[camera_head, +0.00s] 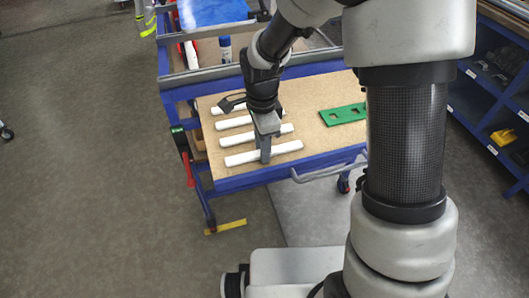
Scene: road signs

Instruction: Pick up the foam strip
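Several white foam strips lie side by side on the wooden top of a blue cart (330,148). The nearest foam strip (285,149) lies close to the front edge, and another strip (233,139) lies just behind it. Farther strips (235,122) are partly covered by my arm. My gripper (265,158) points down at the middle of the nearest strip, with its fingertips at or right over it. One finger hides the other from this side, so I cannot see the gap between them or whether they touch the strip.
A green plate with cut-outs (343,114) lies to the right on the cart top. A metal handle (325,172) sticks out from the cart's front edge. Blue shelves (490,120) are at the right.

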